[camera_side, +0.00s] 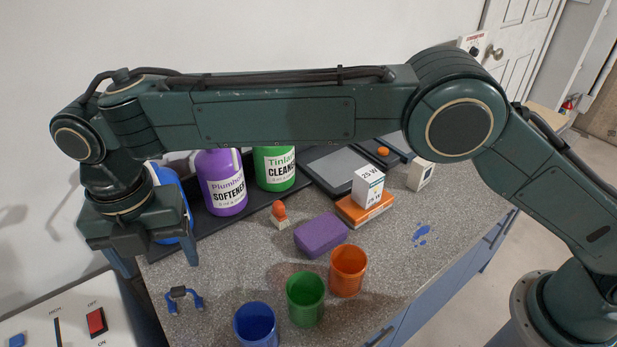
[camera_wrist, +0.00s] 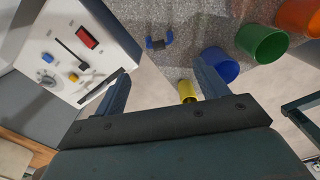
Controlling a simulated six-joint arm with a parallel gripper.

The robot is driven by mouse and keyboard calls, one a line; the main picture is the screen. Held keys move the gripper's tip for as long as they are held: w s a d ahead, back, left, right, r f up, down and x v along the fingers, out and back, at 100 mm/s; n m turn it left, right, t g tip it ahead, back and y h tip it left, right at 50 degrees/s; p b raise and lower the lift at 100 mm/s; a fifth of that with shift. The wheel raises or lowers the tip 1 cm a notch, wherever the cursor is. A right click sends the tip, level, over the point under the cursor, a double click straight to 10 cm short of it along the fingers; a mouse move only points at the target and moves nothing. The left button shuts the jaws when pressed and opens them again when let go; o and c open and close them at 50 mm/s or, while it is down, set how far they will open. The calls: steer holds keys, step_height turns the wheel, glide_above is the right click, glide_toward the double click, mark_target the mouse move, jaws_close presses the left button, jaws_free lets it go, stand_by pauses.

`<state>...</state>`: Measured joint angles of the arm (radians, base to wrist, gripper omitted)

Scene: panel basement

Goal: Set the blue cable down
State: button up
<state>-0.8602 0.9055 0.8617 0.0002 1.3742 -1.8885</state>
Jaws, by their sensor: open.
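The blue cable (camera_side: 184,298) is a short piece with blue ends and a dark middle. It lies on the speckled grey counter (camera_side: 222,285) near the left edge, to the left of the blue cup. It also shows in the wrist view (camera_wrist: 159,42), beyond the fingertips and apart from them. My gripper (camera_side: 155,262) is open and empty, above the counter's left end. Its two spread fingers also show in the wrist view (camera_wrist: 160,75), with nothing between them.
A blue cup (camera_side: 256,325), green cup (camera_side: 305,300) and orange cup (camera_side: 347,270) stand along the front. A purple block (camera_side: 320,234) lies behind them. Purple (camera_side: 222,185) and green bottles (camera_side: 274,170) stand at the back. A white control panel (camera_side: 75,318) is left of the counter.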

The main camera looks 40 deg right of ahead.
steer(key=s+d+r+m+t, duration=0.1)
steer(key=d+r+m, duration=0.45)
steer(key=d, duration=0.35)
steer(key=d+r+m+t+y, duration=0.1)
steer(key=d+r+m, duration=0.4)
steer(key=d, duration=0.5)
steer(key=s+d+r+m, duration=0.1)
steer(key=d+r+m, duration=0.4)
steer(key=d, duration=0.4)
steer(key=s+d+r+m+t, duration=0.2)
steer(key=s+d+m, duration=0.6)
steer(key=d, duration=0.4)
steer(key=s+d+f+m, duration=0.3)
steer(key=s+m, duration=0.1)
steer(key=s, duration=0.2)
steer(key=s+d+f+m+t+h, duration=0.1)
steer(key=s+d+f+m, duration=0.2)
steer(key=s, duration=0.3)
steer(key=shift+s+d+m+t, duration=0.3)
steer(key=shift+d+m, duration=0.15)
